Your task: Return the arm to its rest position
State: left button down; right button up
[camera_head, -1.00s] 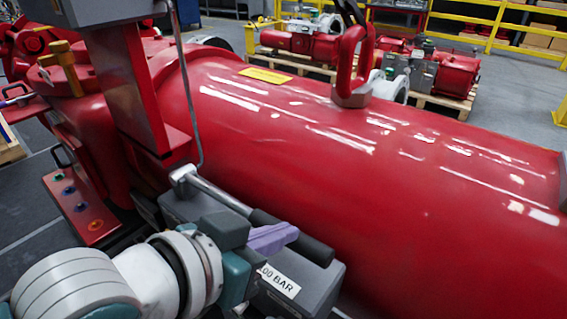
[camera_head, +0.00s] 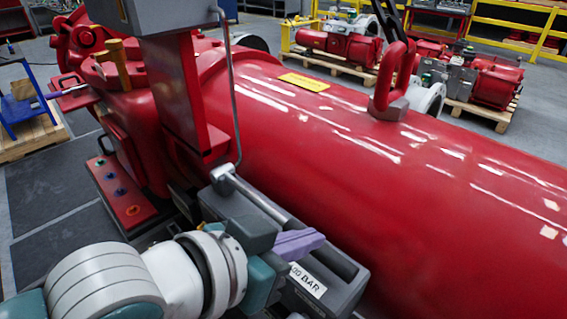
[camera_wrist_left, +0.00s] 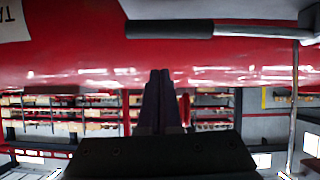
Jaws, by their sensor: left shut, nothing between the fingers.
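My left gripper (camera_head: 300,243) reaches in from the lower left, its purple fingers pointing right. In the left wrist view its dark fingers (camera_wrist_left: 158,95) are together and empty. A metal lever (camera_head: 255,200) with a dark grip (camera_head: 338,263) lies beside the fingers in the head view, partly hidden by them. In the left wrist view the lever's black grip (camera_wrist_left: 170,29) is apart from the fingertips. A grey box labelled "00 BAR" (camera_head: 308,280) sits below the lever. My right gripper is not in view.
A large red cylinder (camera_head: 400,190) fills the middle and right. A red post (camera_head: 182,95) with a grey box stands close to my arm. A red button panel (camera_head: 122,195) is at left. Open floor (camera_head: 45,200) lies farther left.

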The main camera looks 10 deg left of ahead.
pick_arm(q)
jog(key=s+a+r+n+g+y, duration=0.2)
jog(key=s+a+n+g+y, duration=0.4)
jog(key=s+a, duration=1.15)
notch_tip(320, 180, up, 26)
jog(key=s+d+m+y+p, duration=0.1)
jog(key=p, duration=2.5)
jog(key=shift+s, duration=0.2)
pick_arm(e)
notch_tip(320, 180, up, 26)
